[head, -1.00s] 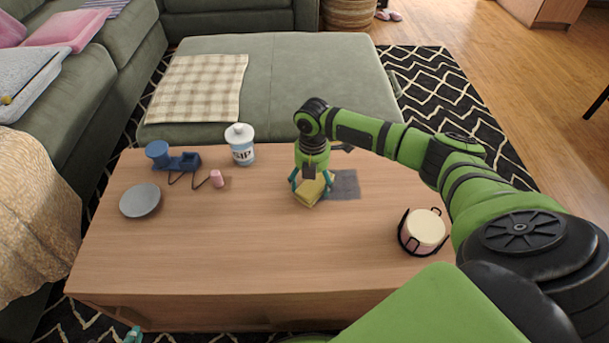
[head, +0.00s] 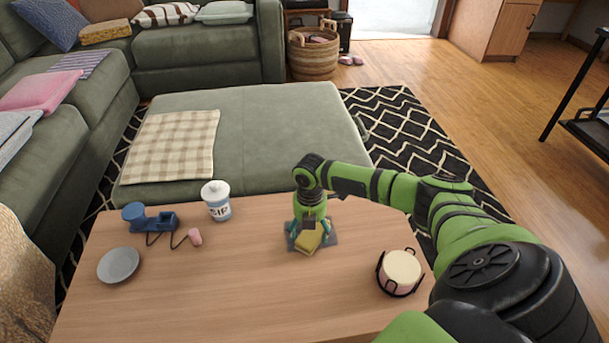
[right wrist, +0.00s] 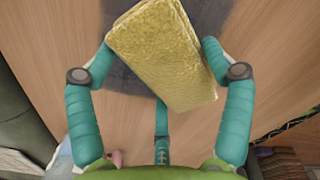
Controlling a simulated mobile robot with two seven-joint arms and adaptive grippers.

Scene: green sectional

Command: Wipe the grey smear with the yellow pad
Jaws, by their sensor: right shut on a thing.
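My right gripper (head: 310,238) is shut on the yellow pad (head: 308,243), fingers pointing down over the wooden table. The pad shows large and tilted between the teal fingers in the right wrist view (right wrist: 165,55). The grey smear (head: 330,242) is a dark square patch on the table, showing around the pad and fingers. In the right wrist view the smear (right wrist: 122,82) lies behind the pad, partly hidden by it. I cannot tell whether the pad touches the table. My left gripper is not in view.
A cream-topped pot in a black holder (head: 400,270) stands right. The table's front middle is clear.

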